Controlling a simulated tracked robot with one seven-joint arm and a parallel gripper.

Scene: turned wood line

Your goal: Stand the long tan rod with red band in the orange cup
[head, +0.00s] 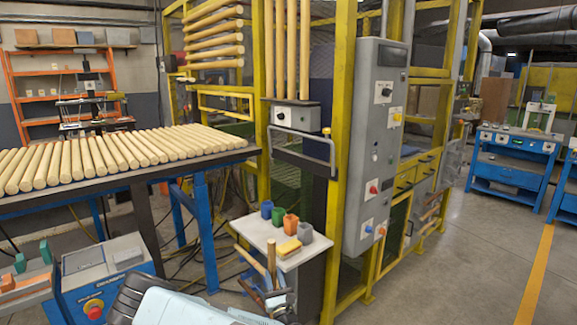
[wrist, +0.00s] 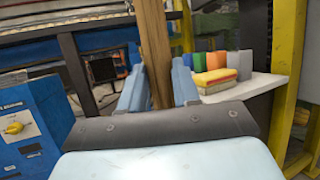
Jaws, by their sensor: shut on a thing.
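The long tan rod (head: 271,262) stands roughly upright in my gripper (head: 274,298), in front of the small white table. In the wrist view the rod (wrist: 154,45) rises between my two light blue fingers (wrist: 158,92), which are shut on it. I cannot make out a red band; the rod's lower part is hidden. The orange cup (head: 290,225) stands upright on the white table, behind and to the right of the rod, between a green cup (head: 278,216) and a grey cup (head: 305,233). The rod is apart from the cup.
A blue cup (head: 266,209) stands at the row's left end. A yellow and red sponge (head: 289,248) lies on the white table (head: 262,231) in front of the cups. A yellow-framed machine (head: 341,140) stands close behind. A bench of wooden rods (head: 120,152) is at left.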

